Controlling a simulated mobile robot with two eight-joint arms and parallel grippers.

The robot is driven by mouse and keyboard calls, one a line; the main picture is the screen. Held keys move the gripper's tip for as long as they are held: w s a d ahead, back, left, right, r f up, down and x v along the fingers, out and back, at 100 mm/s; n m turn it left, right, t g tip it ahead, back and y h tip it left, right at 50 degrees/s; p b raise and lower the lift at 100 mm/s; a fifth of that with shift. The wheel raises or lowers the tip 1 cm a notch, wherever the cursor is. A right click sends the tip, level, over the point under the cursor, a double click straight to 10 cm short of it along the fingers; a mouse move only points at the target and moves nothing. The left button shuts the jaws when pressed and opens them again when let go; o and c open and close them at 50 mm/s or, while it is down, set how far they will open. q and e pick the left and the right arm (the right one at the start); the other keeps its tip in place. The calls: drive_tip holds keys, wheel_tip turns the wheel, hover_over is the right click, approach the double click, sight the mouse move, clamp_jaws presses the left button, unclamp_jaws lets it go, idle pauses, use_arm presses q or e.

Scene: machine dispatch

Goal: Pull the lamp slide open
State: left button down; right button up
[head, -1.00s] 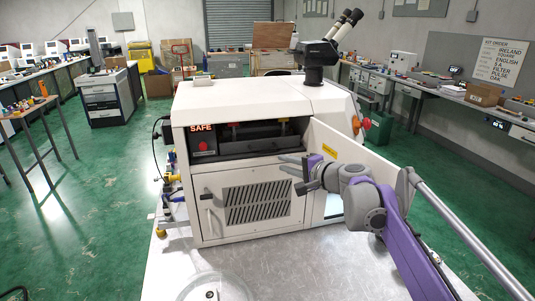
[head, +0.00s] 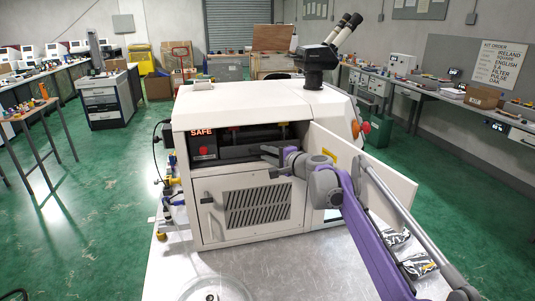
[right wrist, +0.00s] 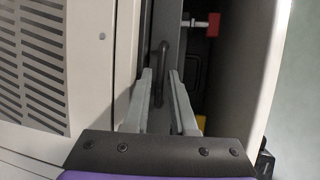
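The white machine (head: 205,180) has a dark open bay under the SAFE sign. The lamp slide appears to be the dark unit (right wrist: 145,45) in that bay; its dark bar handle (right wrist: 161,75) shows in the right wrist view. My right gripper (head: 267,160) is at the bay's front. In the right wrist view the fingers (right wrist: 162,82) are apart, with the handle between them in the picture; I cannot tell whether they touch it. In the head view the arm and gripper hide part of the bay. My left gripper is not in view.
The open white door (head: 362,170) stands to the right of the bay, close to my right arm. A vented panel (head: 257,205) lies below the bay. A round clear dish (head: 215,290) sits on the bench in front. Silvery packs (head: 395,240) lie at the right.

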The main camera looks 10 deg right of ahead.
clamp_jaws()
idle(1.4)
